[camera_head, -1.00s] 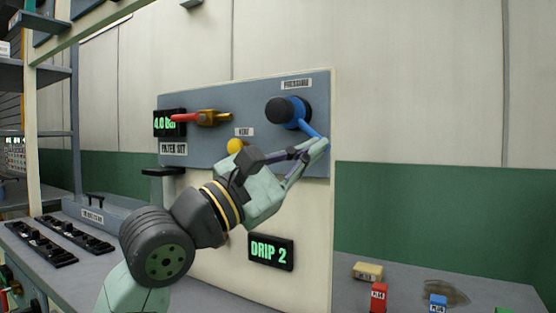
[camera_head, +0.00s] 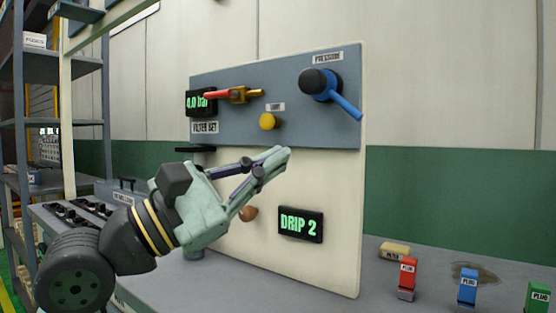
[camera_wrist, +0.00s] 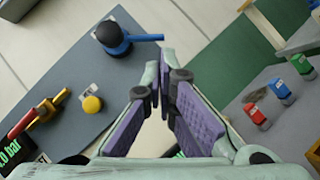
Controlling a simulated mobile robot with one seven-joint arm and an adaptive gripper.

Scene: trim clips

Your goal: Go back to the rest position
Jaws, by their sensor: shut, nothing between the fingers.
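My gripper (camera_head: 284,154) is shut and empty in front of the panel's lower white part, below the blue lever. It also shows in the wrist view (camera_wrist: 160,92), its fingertips together, with purple inner pads. The panel (camera_head: 340,230) stands upright on the bench. It carries a blue lever with a black hub (camera_head: 318,81), labelled Pressure, whose handle points down to the right. A red and yellow valve handle (camera_head: 238,95) lies about level. A yellow knob (camera_head: 268,121) sits between them. My gripper touches none of these, as far as I can see.
The displays read 4.0 bar (camera_head: 200,103) and DRIP 2 (camera_head: 300,224). Red (camera_head: 407,275), blue (camera_head: 467,286) and green (camera_head: 538,297) plugs stand on the bench at right, near a yellowish block (camera_head: 395,250) and a dark stain. Shelving (camera_head: 40,66) stands at left.

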